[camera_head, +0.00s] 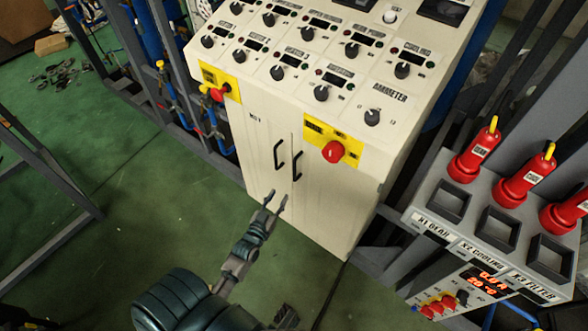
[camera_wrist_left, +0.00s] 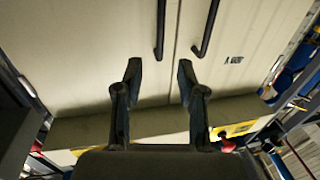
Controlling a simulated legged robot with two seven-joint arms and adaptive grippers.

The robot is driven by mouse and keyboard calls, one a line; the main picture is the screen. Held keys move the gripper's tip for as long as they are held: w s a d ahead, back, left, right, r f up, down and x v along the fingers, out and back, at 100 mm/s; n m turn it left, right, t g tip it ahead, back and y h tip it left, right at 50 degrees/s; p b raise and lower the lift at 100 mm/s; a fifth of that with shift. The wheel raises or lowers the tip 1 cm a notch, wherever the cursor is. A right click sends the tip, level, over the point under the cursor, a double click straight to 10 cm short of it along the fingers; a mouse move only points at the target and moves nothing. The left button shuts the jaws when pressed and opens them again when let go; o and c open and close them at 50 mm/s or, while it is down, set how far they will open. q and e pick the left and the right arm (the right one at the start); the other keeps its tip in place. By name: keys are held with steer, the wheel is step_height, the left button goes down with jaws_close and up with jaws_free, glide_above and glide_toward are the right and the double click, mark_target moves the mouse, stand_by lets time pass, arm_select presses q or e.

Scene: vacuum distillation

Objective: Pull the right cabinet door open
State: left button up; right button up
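The cream cabinet has two doors with a seam between them. The right cabinet door (camera_head: 325,205) is closed, with a black bar handle (camera_head: 297,166) near the seam. The left door (camera_head: 258,165) is also closed, with its own black handle (camera_head: 279,154). My left gripper (camera_head: 276,201) is open and empty, below the handles and in front of the doors. In the left wrist view the picture is upside down; the open fingers (camera_wrist_left: 159,72) point at the doors. There the right door's handle (camera_wrist_left: 160,28) is on the left, apart from the fingers. My right gripper cannot be made out.
A sloped control panel (camera_head: 290,70) with knobs tops the cabinet. A red knob (camera_head: 334,152) sits on a yellow plate above the right door. A grey rack (camera_head: 470,220) with red cylinders stands at the right. Green floor (camera_head: 150,215) is open at the left.

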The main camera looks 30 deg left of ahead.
mark_target(294, 171)
arm_select(q)
steer(key=w, duration=0.4)
steer(key=w+a+b, duration=0.1)
steer(key=w, duration=0.7)
steer(key=shift+w+a+f, duration=0.25)
steer(key=shift+w+a, duration=0.1)
steer(key=shift+w+b, duration=0.3)
steer(key=shift+w, duration=0.3)
arm_select(e)
steer(key=r, duration=0.4)
steer(key=shift+w+r, duration=0.3)
steer(key=shift+r, duration=0.05)
arm_select(q)
jaws_close()
arm_select(e)
steer(key=shift+a, duration=0.1)
